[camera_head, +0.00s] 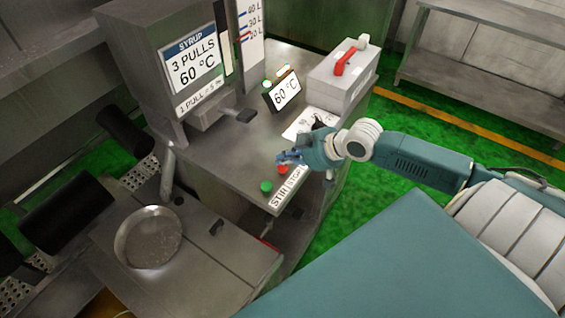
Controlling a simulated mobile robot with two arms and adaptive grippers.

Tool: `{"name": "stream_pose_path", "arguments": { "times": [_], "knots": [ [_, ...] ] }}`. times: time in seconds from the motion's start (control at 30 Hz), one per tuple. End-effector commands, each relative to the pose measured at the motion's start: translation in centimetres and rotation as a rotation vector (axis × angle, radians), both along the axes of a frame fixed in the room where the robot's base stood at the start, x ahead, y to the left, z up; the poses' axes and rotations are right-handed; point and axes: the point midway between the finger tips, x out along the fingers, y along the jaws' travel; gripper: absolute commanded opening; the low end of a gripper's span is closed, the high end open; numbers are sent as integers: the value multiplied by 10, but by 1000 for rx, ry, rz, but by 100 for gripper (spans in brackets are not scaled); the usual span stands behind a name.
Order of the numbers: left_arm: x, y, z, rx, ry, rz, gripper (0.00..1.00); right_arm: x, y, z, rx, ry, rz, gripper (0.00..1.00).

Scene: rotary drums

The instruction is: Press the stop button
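The red stop button (282,170) is on the front part of the grey counter (232,165), behind a label strip (287,187) reading "STIR" and "STOP". The green stir button (266,187) is to its left. My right gripper (283,158) comes in from the right and is just above and behind the red button, very close to it. I cannot tell whether it touches. Its fingers are small and dark in view, so whether they are open or shut does not show. My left gripper is not in view.
A syrup dispenser (160,50) stands at the back left and a small 60 °C display (285,91) at the back of the counter. A grey box with a red handle (342,75) stands behind my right arm. A round pan (149,238) is at lower left.

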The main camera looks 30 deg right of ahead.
Motion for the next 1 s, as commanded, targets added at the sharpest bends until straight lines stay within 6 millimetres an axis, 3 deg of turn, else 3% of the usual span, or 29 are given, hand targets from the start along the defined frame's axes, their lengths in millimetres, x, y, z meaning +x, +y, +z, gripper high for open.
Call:
{"name": "stream_pose_path", "arguments": {
  "times": [1.0],
  "knots": [
    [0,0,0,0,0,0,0,0,0,-8,0,0,0,0]
  ]
}}
